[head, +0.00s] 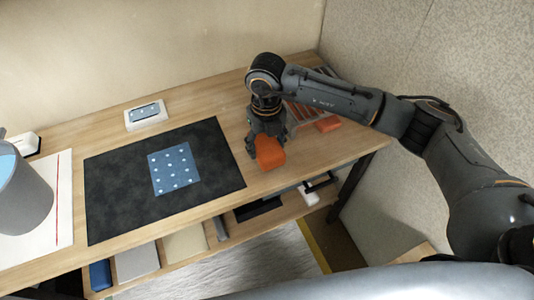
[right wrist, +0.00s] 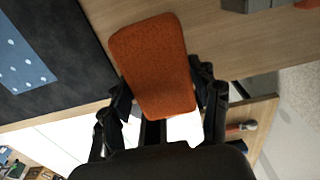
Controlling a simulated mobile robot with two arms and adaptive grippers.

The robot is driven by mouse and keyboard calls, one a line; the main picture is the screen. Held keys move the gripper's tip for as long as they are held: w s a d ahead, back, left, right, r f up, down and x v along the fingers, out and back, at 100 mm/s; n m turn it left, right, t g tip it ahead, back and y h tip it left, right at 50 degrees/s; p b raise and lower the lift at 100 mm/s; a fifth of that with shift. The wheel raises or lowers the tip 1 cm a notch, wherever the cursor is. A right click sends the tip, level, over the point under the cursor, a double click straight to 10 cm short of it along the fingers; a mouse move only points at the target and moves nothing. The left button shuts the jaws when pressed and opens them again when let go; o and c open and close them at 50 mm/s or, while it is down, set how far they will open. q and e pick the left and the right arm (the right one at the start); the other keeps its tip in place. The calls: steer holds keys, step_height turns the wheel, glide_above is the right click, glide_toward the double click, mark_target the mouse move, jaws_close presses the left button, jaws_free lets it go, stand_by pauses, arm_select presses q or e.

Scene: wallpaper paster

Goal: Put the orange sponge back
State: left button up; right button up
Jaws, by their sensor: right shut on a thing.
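The orange sponge (head: 270,153) is held in my right gripper (head: 266,140), at the right side of the dark mat. In the right wrist view the sponge (right wrist: 155,62) sits between the two fingers of the gripper (right wrist: 160,95), which are shut on its sides. It is tilted a little there. I cannot tell from these views whether its underside touches the table (head: 225,195). My left gripper is not in view.
A black mat (head: 115,205) with a blue dotted sheet (head: 174,170) lies left of the sponge. A grey bucket (head: 22,200) stands at far left. An orange item (head: 328,124) lies behind and right, partly near my arm.

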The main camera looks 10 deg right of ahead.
mark_target(267, 151)
steer(key=f, duration=0.1)
steer(key=f+b, duration=0.2)
steer(key=shift+w+d+f, duration=0.1)
steer(key=shift+w+f, duration=0.15)
steer(key=shift+r, duration=0.1)
steer(key=o, duration=1.2)
steer(key=shift+f, duration=0.2)
